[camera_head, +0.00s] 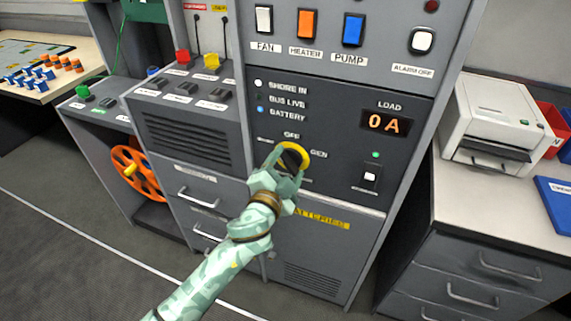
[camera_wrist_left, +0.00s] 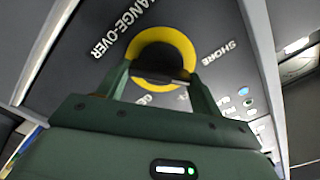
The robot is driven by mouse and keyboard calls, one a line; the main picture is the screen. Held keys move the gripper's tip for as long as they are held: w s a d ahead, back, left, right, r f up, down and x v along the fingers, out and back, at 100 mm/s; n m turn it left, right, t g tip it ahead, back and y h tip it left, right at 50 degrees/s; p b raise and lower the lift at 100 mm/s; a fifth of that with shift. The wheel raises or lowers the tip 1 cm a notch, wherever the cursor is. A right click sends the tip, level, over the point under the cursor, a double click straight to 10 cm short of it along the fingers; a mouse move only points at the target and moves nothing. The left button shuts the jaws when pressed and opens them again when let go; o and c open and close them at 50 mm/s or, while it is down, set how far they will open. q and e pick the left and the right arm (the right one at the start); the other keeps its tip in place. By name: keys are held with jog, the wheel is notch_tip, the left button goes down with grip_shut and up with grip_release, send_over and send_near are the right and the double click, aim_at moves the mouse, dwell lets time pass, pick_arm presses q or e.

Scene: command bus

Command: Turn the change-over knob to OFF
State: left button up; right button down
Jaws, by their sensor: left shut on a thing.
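The change-over knob is a dark knob (camera_wrist_left: 160,62) inside a yellow ring (camera_head: 296,145) on the dark front panel. OFF (camera_head: 292,135) is printed above the ring and GEN (camera_head: 319,154) to its right. The wrist view shows the CHANGE-OVER and SHORE lettering beside the ring. My left gripper (camera_head: 287,168) is at the panel, shut on the knob, with one finger on each side of it. The gripper hides much of the knob, so I cannot tell which mark it points to. My right gripper is not in view.
FAN, HEATER and PUMP switches (camera_head: 352,31) sit above on the panel. A LOAD display (camera_head: 386,122) reads 0 A, with a small white switch (camera_head: 370,177) below it. An orange handwheel (camera_head: 136,174) is at left. A printer (camera_head: 502,122) stands on the right counter.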

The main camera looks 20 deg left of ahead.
pick_arm(q)
jog(key=m+p, duration=0.1)
jog(key=m, duration=0.3)
jog(key=shift+d+f+m+p, duration=0.15)
jog(key=shift+m+p, duration=0.25)
jog(key=shift+m, duration=1.3)
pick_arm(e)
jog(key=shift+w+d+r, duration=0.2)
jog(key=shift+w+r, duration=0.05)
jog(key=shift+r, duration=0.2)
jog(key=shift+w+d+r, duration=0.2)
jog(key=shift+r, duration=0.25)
pick_arm(q)
jog(key=shift+f, duration=0.1)
jog(key=o, duration=1)
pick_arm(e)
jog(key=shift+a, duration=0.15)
